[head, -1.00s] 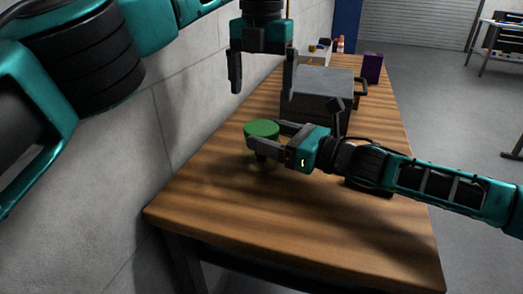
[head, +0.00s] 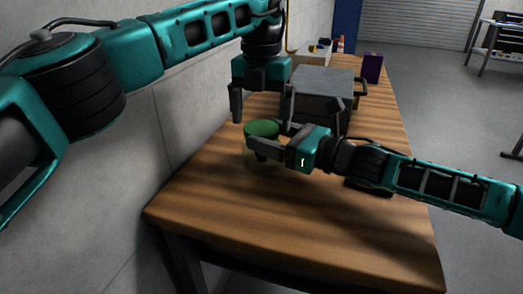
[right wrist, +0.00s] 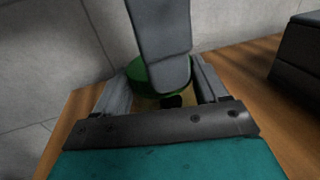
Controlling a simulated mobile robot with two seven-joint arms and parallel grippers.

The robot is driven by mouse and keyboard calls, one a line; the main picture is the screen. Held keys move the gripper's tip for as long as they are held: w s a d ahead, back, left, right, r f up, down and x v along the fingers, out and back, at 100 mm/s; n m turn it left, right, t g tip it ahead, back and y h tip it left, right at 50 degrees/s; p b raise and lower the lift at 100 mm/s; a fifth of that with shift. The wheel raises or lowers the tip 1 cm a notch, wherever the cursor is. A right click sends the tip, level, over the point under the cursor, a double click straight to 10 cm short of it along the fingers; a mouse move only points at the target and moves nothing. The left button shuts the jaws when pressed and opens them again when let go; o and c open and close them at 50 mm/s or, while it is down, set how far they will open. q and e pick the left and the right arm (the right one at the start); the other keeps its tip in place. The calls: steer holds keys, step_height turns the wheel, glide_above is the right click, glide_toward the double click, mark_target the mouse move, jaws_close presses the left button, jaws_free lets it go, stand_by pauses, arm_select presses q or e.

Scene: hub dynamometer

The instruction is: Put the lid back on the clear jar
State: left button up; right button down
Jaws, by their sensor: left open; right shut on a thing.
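The green lid (head: 262,129) is at the top of the clear jar (head: 250,157), near the table's left edge. I cannot tell whether it is fully seated. My right gripper (head: 264,142) is shut on the jar just below the lid, from the right. My left gripper (head: 262,118) is open, pointing down, its fingers apart above and around the lid's sides, not visibly touching it. In the right wrist view the lid (right wrist: 148,82) shows between the right fingers, partly hidden by a finger of my left gripper. Most of the jar is hidden.
A grey metal box (head: 322,88) with handles stands just behind the jar. A purple box (head: 372,68) and a white bin (head: 313,56) are farther back. A wall (head: 150,130) runs along the left. The front of the wooden table (head: 290,225) is clear.

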arm_select(q)
steer(key=shift+f, duration=0.75)
steer(key=shift+c, duration=0.2)
steer(key=c, duration=1)
steer(key=m, duration=0.5)
steer(key=shift+c, duration=0.2)
steer(key=o, duration=1.2)
steer(key=shift+c, duration=0.2)
steer(key=shift+r, duration=0.1)
